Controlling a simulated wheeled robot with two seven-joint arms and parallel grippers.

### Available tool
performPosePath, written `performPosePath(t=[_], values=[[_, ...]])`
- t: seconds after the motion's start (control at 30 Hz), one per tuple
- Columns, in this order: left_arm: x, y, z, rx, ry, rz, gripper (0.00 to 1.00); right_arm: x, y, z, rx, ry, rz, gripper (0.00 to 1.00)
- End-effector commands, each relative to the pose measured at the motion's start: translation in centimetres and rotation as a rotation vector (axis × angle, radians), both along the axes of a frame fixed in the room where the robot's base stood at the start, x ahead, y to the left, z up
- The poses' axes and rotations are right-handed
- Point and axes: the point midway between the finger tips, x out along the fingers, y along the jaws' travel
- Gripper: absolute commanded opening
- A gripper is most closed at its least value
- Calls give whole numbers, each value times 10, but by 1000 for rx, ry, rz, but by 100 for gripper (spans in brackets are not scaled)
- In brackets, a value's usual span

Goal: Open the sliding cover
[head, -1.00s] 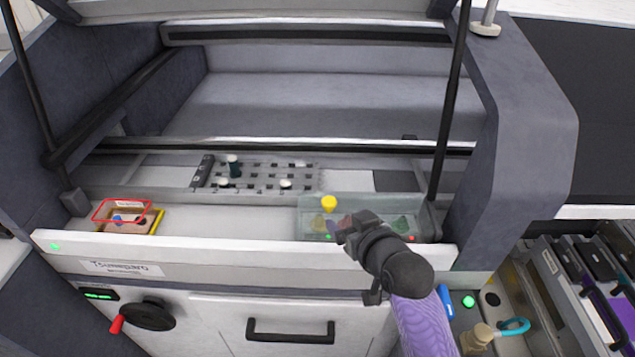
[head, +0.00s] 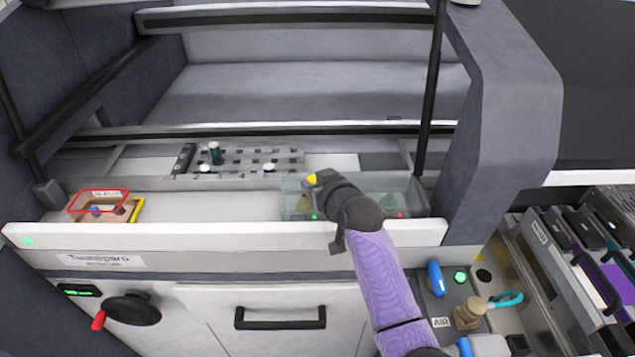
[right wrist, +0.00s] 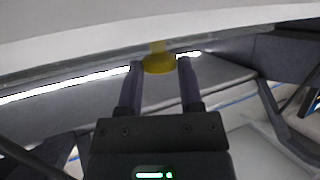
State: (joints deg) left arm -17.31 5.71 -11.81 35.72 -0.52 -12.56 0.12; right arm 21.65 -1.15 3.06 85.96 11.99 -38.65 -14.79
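The clear sliding cover (head: 404,190) sits over a shallow bin in the machine's front ledge, with dim coloured items beneath it. Its yellow knob (head: 312,180) stands at the top, partly hidden by my right gripper (head: 318,182). In the right wrist view, the fingers (right wrist: 160,70) stand apart, one on each side of the yellow knob (right wrist: 158,62), very close to its rim. I cannot make out firm contact. The cover looks in place over the bin. My left gripper is not in view.
A perforated fixture (head: 240,159) with small pegs lies behind the ledge. A red-framed box (head: 105,205) sits at left. A black upright rod (head: 430,95) stands close behind the cover. The ledge middle (head: 215,204) is clear. A crank (head: 132,309) and drawer handle (head: 280,322) stick out below.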

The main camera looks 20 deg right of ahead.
Motion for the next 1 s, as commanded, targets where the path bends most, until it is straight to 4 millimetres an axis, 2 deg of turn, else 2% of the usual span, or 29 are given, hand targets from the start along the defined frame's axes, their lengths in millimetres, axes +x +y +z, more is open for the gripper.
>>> performPosePath(t=[0.03, 0.2, 1.0], values=[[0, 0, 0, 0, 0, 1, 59, 0, 0, 0, 0, 0, 0, 34], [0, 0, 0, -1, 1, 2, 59, 0, 0, 0, 0, 0, 0, 0], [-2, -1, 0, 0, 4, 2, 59, 0, 0, -1, 0, 1, -1, 0]])
